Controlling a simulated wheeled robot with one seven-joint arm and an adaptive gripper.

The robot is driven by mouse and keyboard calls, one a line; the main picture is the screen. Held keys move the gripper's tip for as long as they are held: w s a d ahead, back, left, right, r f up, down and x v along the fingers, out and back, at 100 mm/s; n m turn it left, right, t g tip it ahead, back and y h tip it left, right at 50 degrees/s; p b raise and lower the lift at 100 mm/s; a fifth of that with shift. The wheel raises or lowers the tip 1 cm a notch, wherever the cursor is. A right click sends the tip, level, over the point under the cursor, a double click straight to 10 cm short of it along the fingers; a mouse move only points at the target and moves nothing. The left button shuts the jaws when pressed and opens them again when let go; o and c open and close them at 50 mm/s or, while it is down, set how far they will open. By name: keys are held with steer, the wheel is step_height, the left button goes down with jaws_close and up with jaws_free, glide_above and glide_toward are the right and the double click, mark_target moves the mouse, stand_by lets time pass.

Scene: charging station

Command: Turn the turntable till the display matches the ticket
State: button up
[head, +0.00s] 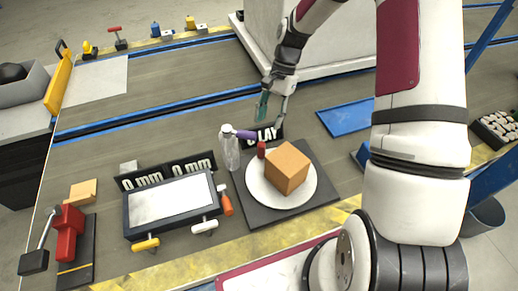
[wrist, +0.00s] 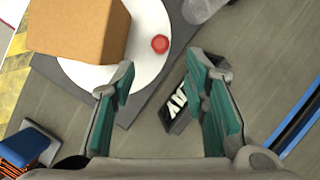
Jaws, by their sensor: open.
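The turntable is a white round plate (head: 262,192) on a dark grey square base (head: 322,178). A tan box (head: 287,168) sits on the plate, with a small red knob (head: 261,149) near its far rim. The plate (wrist: 155,75), the box (wrist: 80,28) and the red knob (wrist: 160,43) also show in the wrist view. My gripper (head: 273,106) is open and empty, beyond the plate. In the wrist view, a dark lettered sign (wrist: 177,107) lies between its fingers (wrist: 165,95). A framed blank white panel (head: 170,200) stands left. I cannot identify the ticket.
A clear bottle (head: 229,150) and a purple-ended item (head: 246,134) stand close to the turntable's far left. Dark signs reading "0 mm" (head: 166,172) stand behind the panel. A red clamp-like device (head: 67,232) is far left.

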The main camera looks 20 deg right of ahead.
mark_target(263, 142)
steer(key=b+x, duration=0.1)
steer(key=x, duration=1)
steer(key=shift+s+a+b, duration=0.1)
steer(key=shift+b, duration=0.3)
jaws_close()
